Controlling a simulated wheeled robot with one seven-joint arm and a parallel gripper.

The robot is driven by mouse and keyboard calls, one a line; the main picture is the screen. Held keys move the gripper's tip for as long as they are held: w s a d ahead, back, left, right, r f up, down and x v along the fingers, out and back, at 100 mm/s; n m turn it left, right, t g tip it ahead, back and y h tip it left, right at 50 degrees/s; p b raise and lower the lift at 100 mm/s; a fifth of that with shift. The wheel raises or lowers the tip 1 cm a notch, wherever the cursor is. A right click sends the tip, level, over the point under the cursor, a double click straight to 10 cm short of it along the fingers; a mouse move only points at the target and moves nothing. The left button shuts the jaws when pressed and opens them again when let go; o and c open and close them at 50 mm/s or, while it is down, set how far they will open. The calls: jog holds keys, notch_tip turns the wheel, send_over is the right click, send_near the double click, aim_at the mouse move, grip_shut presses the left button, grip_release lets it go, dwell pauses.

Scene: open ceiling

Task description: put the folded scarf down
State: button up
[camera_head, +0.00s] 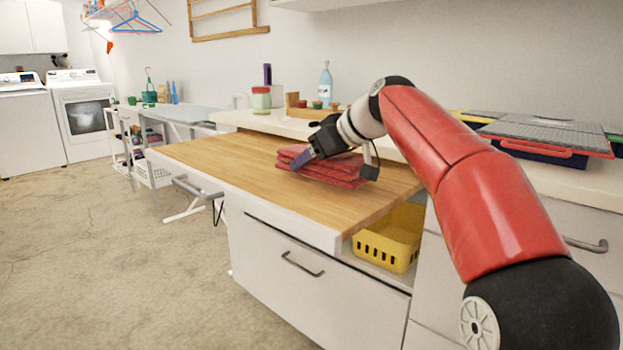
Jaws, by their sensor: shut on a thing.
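The folded scarf (340,172) is a red, layered bundle over the right part of the pull-out wooden board (225,160). My gripper (335,165) is shut on the scarf, with a finger at its left side and a dark part at its right side. The scarf is low over the board. I cannot tell whether its underside touches the wood. The gripper covers part of the scarf's top and far side.
A yellow basket (392,241) sits in the open space below the board's right end. Behind the board, the counter holds a jar (261,101), a blue bottle (325,84) and wooden blocks. The board's left part is bare. A drying rack stands farther left.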

notch_tip(320, 180, down, 2)
jog(key=shift+f+b, duration=0.1)
jog(key=shift+b, duration=0.25)
jog(key=o, duration=1.1)
jog(key=shift+c, duration=0.2)
jog(key=shift+s+r, duration=0.1)
jog(key=shift+r, duration=0.2)
jog(key=p+v, duration=0.1)
jog(key=v, duration=1)
jog(key=shift+s+d+r, duration=0.15)
jog(key=shift+d+r, duration=0.05)
jog(key=shift+d, duration=0.05)
